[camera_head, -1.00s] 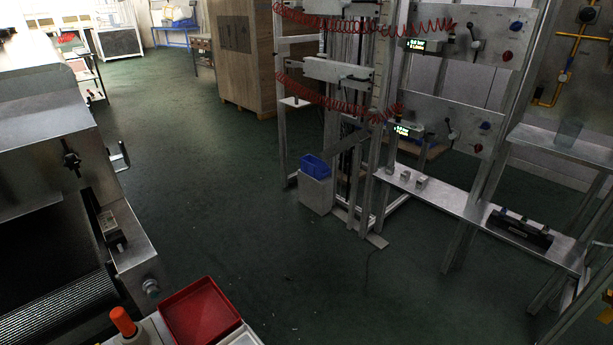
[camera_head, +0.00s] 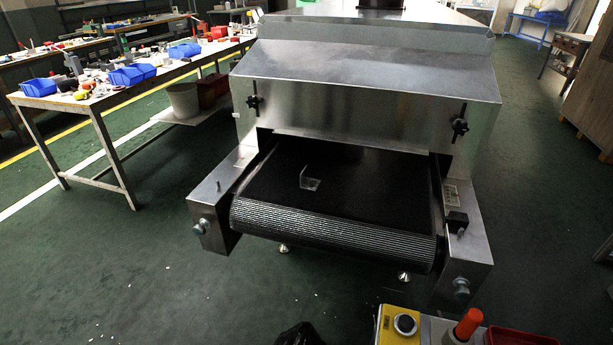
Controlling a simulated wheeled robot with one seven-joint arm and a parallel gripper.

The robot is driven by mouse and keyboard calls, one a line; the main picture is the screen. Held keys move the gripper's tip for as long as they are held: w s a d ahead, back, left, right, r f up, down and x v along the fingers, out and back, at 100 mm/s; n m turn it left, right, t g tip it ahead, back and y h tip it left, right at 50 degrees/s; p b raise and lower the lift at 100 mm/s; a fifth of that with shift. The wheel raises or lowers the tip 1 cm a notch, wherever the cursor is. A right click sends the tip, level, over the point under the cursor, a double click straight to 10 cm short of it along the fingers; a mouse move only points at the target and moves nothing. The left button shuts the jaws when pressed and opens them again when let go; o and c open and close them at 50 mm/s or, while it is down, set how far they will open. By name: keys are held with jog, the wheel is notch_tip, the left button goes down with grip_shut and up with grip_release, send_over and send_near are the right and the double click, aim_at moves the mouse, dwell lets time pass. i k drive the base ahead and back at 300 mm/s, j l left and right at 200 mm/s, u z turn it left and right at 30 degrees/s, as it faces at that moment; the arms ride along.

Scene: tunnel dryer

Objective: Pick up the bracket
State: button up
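A small pale, angled bracket (camera_head: 310,183) sits on the dark conveyor belt (camera_head: 370,205) at the mouth of the tunnel dryer (camera_head: 350,100). One part of it lies flat and another stands up at its left end. It is left of the belt's middle, a little behind the ribbed front roller. Nothing touches it from above. My gripper's fingers do not show. A dark shape at the bottom edge is cut off, and I cannot tell if it is part of my arm.
Metal side arms with knobs flank the belt. A yellow control box (camera_head: 398,325), an orange-red knob (camera_head: 468,324) and a red tray (camera_head: 515,338) stand at the lower right. A cluttered workbench (camera_head: 110,100) stands at left. Green floor (camera_head: 160,270) is clear at front left.

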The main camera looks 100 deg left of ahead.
aim_at(306, 183)
jog(key=j+u, duration=0.25)
jog(key=u, duration=0.15)
jog(key=j+u, duration=0.25)
jog(key=u, duration=0.2)
jog(key=j+u, duration=0.25)
jog(key=u, duration=0.15)
jog(key=i+j+u, duration=0.15)
jog(key=u, duration=0.25)
jog(key=l+u, duration=0.35)
jog(key=u, duration=0.15)
jog(key=l+u, duration=0.45)
jog(key=j+z, duration=0.15)
jog(key=j, duration=0.25)
jog(key=k+j+z, duration=0.15)
jog(key=j, duration=0.2)
